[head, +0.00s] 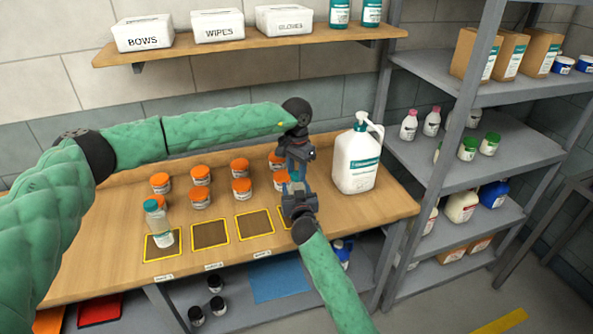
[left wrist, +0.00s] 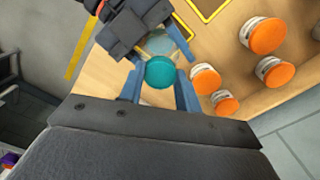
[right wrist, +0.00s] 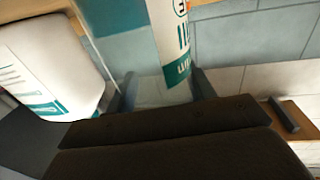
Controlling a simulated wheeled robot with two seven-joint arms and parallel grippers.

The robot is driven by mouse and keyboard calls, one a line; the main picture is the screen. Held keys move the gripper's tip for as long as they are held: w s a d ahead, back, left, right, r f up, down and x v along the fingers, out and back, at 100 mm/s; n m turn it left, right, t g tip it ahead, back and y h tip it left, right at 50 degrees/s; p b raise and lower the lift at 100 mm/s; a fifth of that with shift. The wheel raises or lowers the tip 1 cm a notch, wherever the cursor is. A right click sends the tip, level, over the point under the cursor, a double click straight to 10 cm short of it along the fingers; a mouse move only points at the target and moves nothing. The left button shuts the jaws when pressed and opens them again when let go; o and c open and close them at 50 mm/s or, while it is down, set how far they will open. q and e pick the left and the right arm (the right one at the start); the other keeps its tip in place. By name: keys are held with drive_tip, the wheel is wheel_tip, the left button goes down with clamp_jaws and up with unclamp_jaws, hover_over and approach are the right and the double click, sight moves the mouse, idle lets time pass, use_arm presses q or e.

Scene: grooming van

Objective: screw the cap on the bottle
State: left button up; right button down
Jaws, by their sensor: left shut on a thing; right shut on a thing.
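My left gripper (head: 296,168) is shut on a teal cap (left wrist: 160,72), with one blue finger on each side of it. My right gripper (head: 297,190) is shut on a clear bottle (left wrist: 158,43) with a white and teal label; its side fills the middle of the right wrist view (right wrist: 172,40). The cap lies over the top of the bottle in the left wrist view. I cannot tell whether its threads are engaged. In the head view the grippers hide most of both. Another clear bottle (head: 161,229) with a teal cap stands on the leftmost yellow-edged mat (head: 150,256).
Several orange-lidded jars (head: 241,188) stand behind the mats. Two middle mats (head: 210,234) (head: 254,224) are empty. A large white pump jug (head: 355,160) stands close to the right of my grippers. A wall shelf (head: 250,42) and grey shelving (head: 470,150) border the bench.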

use_arm(q)
drive_tip(key=shift+w+a, duration=0.1)
drive_tip(key=o, duration=0.9)
drive_tip(key=shift+r, duration=0.15)
drive_tip(key=shift+r, duration=2.1)
drive_tip(key=shift+c, duration=0.2)
